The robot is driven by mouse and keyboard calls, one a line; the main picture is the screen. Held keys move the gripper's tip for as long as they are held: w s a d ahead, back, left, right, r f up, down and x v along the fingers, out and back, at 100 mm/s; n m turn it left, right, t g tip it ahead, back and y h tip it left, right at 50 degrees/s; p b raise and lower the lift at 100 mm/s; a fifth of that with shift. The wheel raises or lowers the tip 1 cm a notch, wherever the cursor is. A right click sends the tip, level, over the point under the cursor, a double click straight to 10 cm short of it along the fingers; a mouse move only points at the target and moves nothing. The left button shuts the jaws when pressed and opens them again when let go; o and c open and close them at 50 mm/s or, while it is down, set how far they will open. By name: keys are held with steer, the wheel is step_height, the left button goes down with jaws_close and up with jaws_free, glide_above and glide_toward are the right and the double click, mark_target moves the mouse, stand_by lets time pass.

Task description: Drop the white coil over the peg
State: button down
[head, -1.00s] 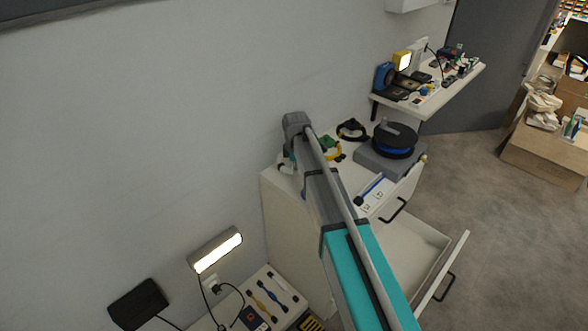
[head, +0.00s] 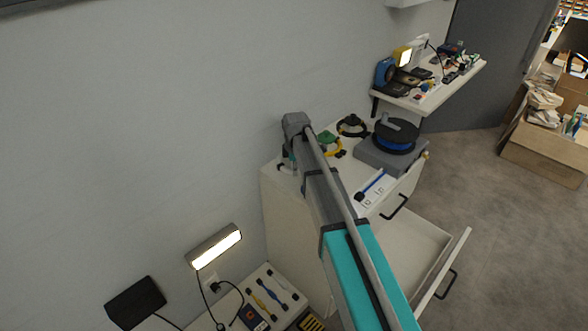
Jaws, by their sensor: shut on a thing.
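My arm crosses the top of the white drawer cabinet (head: 290,210). My gripper (head: 291,161) points down over the cabinet's far left corner, small and partly hidden by my arm. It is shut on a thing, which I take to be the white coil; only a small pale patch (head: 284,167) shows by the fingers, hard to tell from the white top. A yellow coil (head: 334,148) and a green round thing (head: 325,136) lie just right of my wrist. A black coil (head: 352,126) lies farther back. I cannot make out the peg; my arm may hide it.
A black reel with blue cable (head: 395,137) sits on a grey box (head: 378,157) at the cabinet's right. A blue-handled tool (head: 372,185) lies in front. The upper drawer (head: 438,250) stands open. A lit wall lamp (head: 214,247) is at the lower left.

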steer(key=shift+f+b, duration=1.2)
steer(key=shift+f, duration=0.1)
steer(key=shift+c, duration=2)
jaws_free()
